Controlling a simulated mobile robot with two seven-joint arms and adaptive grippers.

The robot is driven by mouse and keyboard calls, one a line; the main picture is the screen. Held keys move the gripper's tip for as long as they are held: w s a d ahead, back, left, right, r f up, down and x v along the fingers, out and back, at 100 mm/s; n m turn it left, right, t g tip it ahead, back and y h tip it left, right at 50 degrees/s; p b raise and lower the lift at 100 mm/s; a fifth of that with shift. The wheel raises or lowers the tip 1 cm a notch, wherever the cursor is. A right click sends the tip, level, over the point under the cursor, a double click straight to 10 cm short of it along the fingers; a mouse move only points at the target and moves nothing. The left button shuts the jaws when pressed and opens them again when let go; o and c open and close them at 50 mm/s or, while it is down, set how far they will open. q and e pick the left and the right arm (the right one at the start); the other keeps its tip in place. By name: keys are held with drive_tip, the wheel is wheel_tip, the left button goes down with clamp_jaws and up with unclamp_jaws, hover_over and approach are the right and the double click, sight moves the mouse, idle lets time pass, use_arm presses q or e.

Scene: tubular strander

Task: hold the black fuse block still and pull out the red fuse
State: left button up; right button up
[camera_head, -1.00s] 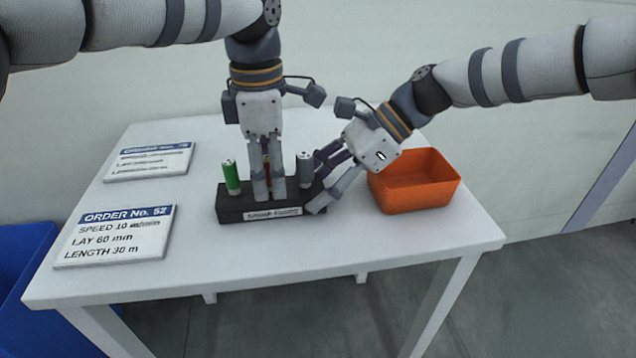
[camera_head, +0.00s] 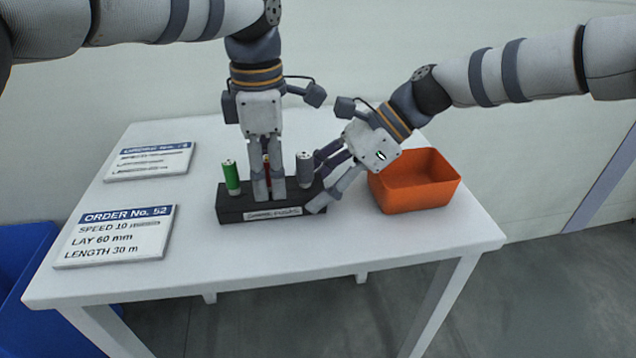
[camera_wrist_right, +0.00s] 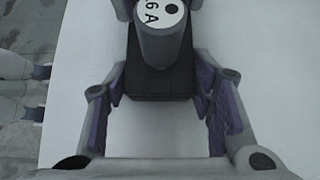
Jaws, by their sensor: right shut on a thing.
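The black fuse block (camera_head: 237,207) lies on the white table, and its end also shows in the right wrist view (camera_wrist_right: 160,83). My right gripper (camera_head: 318,196) is shut on the block's right end, with a finger on each side (camera_wrist_right: 163,90). The red fuse (camera_head: 267,170) stands in the block, mostly hidden by the fingers of my left gripper (camera_head: 268,192). These point straight down, close around the fuse; whether they grip it is unclear. A green fuse (camera_head: 231,176) stands left of them and a grey fuse (camera_head: 304,168) right.
An orange bin (camera_head: 415,190) stands right of the block on the table (camera_head: 300,246). Two order signs (camera_head: 115,237) (camera_head: 150,162) lie at the left. A blue container (camera_head: 22,275) is on the floor at far left. The table front is clear.

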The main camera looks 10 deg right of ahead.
sight(267, 158)
use_arm(q)
clamp_jaws()
drive_tip(key=shift+r, duration=3)
use_arm(e)
drive_tip(key=o, duration=1.4)
